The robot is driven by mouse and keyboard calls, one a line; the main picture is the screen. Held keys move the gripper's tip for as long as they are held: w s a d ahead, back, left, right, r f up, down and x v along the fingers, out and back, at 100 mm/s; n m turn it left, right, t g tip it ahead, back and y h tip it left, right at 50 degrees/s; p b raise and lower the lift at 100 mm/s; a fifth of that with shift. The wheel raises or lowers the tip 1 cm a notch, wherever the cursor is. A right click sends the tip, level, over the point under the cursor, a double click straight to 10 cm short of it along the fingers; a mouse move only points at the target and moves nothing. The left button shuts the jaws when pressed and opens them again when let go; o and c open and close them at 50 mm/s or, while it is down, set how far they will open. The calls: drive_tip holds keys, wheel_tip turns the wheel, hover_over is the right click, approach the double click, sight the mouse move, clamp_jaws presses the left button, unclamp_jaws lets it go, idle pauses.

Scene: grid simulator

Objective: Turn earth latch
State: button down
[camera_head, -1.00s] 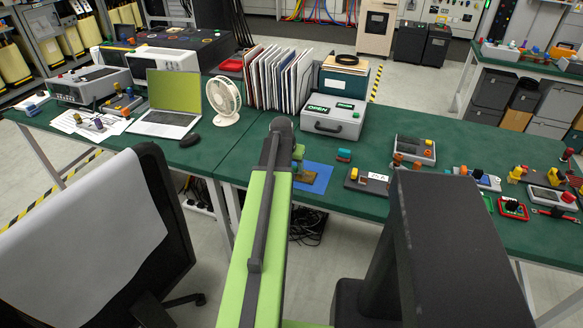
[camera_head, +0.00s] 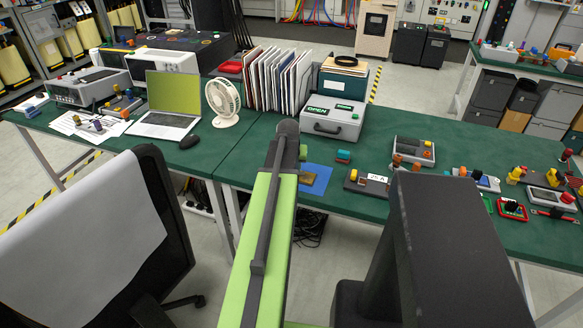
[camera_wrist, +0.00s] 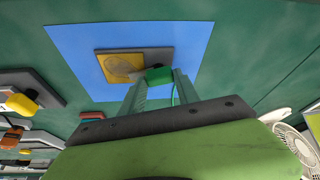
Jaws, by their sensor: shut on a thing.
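A green block (camera_wrist: 159,75), apparently the latch's handle, sits at the plate's near edge in the wrist view. My gripper (camera_wrist: 158,84) is shut on this green block, one finger on each side. In the head view the mat (camera_head: 322,172) shows just right of my arm's end, with a brownish part of the device (camera_head: 307,178) on it. My arm hides the gripper and most of the latch there.
A grey box marked OPEN (camera_head: 333,118) stands behind the mat. A white fan (camera_head: 223,102) and laptop (camera_head: 168,118) stand left. A chair (camera_head: 100,240) is in front.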

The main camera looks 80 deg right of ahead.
drive_tip(key=n+t, duration=0.1)
drive_tip(key=n, duration=0.2)
drive_tip(key=n+t, duration=0.1)
drive_tip(key=n, duration=0.3)
drive_tip(key=shift+s+d+t+y, duration=0.2)
drive_tip(key=shift+t+y, duration=0.2)
drive_tip(key=n+t+y, duration=0.1)
drive_tip(key=n, duration=0.3)
drive_tip(key=shift+d+n, duration=0.1)
drive_tip(key=shift+n, duration=0.2)
drive_tip(key=shift+n+y, duration=0.7)
drive_tip(key=shift+n, duration=0.8)
drive_tip(key=c, duration=0.9)
unclamp_jaws()
drive_tip(key=shift+r, duration=0.1)
